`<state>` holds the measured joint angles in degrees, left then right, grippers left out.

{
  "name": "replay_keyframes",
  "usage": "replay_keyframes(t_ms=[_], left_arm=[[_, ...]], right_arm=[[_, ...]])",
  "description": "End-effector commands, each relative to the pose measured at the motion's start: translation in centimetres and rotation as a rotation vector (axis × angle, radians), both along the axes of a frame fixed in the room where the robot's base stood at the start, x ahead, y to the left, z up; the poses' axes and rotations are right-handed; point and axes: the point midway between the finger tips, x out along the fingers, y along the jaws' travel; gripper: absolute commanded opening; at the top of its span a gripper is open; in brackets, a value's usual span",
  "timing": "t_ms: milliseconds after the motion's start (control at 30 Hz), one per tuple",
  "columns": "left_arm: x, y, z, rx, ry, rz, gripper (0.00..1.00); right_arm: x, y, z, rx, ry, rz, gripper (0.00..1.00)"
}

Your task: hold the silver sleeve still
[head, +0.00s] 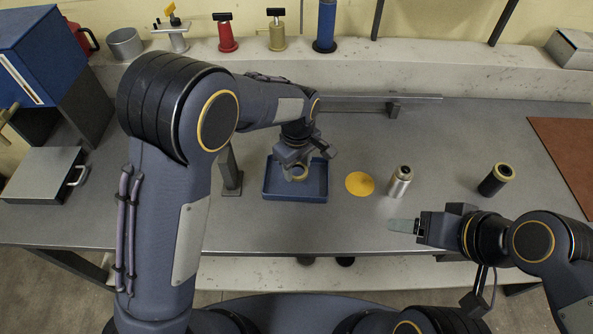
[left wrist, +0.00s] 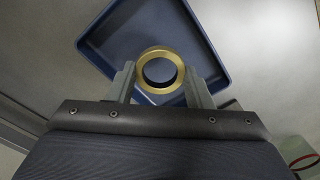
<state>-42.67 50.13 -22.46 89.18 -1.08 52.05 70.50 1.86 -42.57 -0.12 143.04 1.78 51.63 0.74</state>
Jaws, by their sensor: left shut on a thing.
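The silver sleeve (head: 399,184) stands upright on the grey bench, right of the yellow disc, with a dark opening at its top. My right gripper (head: 402,226) is in front of it, nearer to me, pointing left and apart from it; I cannot tell whether its fingers are open. My left gripper (head: 296,168) is shut on a brass ring (left wrist: 144,70) over the blue tray (head: 293,197). In the left wrist view the ring sits between the two fingers, and the tray (left wrist: 92,47) lies below it.
A flat yellow disc (head: 360,183) lies between tray and sleeve. A black cylinder with a brass-coloured top (head: 495,180) stands to the right. A metal post (head: 230,170) stands left of the tray. Several tools line the back ledge (head: 350,55).

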Motion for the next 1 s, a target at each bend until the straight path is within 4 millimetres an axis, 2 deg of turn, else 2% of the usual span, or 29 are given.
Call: replay_keyframes(t_ms=[233, 600, 633, 700, 800, 1000], left_arm=[[0.3, 0.2, -3.4, 0.002, 0.004, -0.001, 0.19], [0.3, 0.2, -4.0, 0.001, 0.001, 0.0, 0.19], [0.3, 0.2, -3.9, 0.001, 0.001, 0.0, 0.47], [0.3, 0.2, -3.8, 0.001, 0.001, 0.0, 0.56], [0.3, 0.2, -3.8, 0.001, 0.001, 0.0, 0.68], [0.3, 0.2, -3.8, 0.001, 0.001, 0.0, 0.68]], right_arm=[[0.0, 0.0, 0.3, 0.0, 0.0, 0.0, 0.68], [0.0, 0.0, -0.1, 0.0, 0.0, 0.0, 0.68], [0.0, 0.0, -0.1, 0.0, 0.0, 0.0, 0.68], [0.0, 0.0, 0.0, 0.0, 0.0, 0.0, 0.68], [0.0, 0.0, 0.0, 0.0, 0.0, 0.0, 0.68], [0.0, 0.0, 0.0, 0.0, 0.0, 0.0, 0.68]])
